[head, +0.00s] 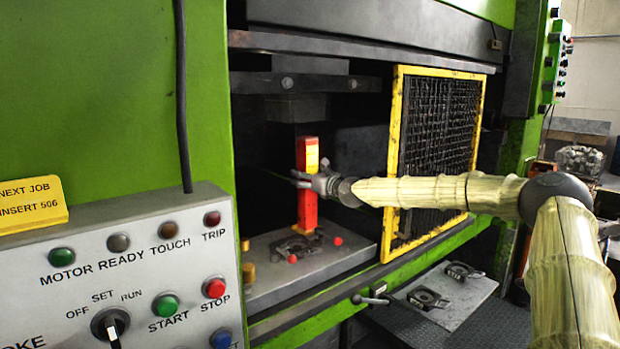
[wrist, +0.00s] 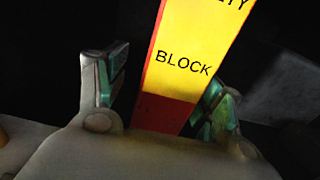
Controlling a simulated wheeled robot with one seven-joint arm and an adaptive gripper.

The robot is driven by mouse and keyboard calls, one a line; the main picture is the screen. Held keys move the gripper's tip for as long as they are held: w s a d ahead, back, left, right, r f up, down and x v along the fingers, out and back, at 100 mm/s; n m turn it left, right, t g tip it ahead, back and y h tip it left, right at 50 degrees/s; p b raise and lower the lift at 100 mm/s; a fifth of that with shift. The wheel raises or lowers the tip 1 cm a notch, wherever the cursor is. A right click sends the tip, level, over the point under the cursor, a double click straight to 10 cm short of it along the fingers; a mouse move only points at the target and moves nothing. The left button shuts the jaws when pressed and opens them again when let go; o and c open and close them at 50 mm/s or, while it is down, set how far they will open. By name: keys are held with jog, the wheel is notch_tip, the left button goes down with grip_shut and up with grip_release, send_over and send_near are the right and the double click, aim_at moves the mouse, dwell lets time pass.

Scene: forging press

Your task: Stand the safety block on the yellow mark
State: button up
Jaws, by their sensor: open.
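The safety block (head: 307,205) is a tall red bar with a yellow label, standing about upright inside the press above the lower bed plate (head: 265,290). A small bit of yellow, likely the yellow mark (head: 319,232), shows beside its foot; the rest is hidden, so I cannot tell how squarely the block sits on it. My gripper (head: 304,180) reaches in from the right at the block's mid-height. In the wrist view the block (wrist: 182,65) stands between my two open fingers (wrist: 158,95), tilted in the picture. The right finger is close to it, with a gap at the left.
A dark die (head: 297,246) and red knobs (head: 337,241) lie around the block's foot. The upper ram hangs above. A yellow-framed mesh guard (head: 436,150) stands at the right of the opening, behind my arm. A control panel (head: 120,270) is at front left.

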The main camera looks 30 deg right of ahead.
jog(key=shift+d, duration=0.1)
jog(key=s+d+b, duration=0.1)
jog(key=s+b, duration=0.1)
jog(key=s, duration=1)
jog(key=shift+d+b, duration=0.15)
jog(key=shift+b, duration=0.15)
dwell(0.3)
jog(key=shift+d+f, duration=0.1)
dwell(0.6)
